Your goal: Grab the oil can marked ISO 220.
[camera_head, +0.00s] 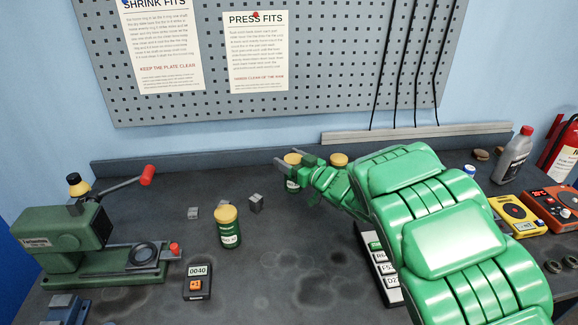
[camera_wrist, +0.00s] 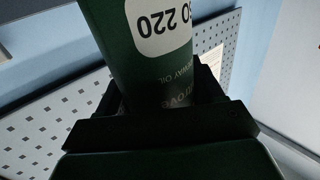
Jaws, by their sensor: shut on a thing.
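The oil can marked ISO 220 (camera_wrist: 150,55) fills the upper middle of the wrist view, dark green with a white label; "SO 220" reads upside down there. My gripper (camera_head: 295,161) is shut on it. In the head view the held can (camera_head: 292,184) shows a yellow lid and green body, partly hidden by the fingers. I cannot tell whether its base touches the bench. A second yellow lid (camera_head: 339,159) shows just right of it, its body hidden by my arm. A third green can (camera_head: 229,232) with a yellow lid stands nearer; its label is too small to read surely.
A green press (camera_head: 68,240) with a red-knobbed lever stands at left. A small box reading 0040 (camera_head: 197,282) and grey blocks (camera_head: 256,204) lie mid-bench. A bottle (camera_head: 514,157) and yellow and orange meters (camera_head: 515,214) are at right. The front middle is clear.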

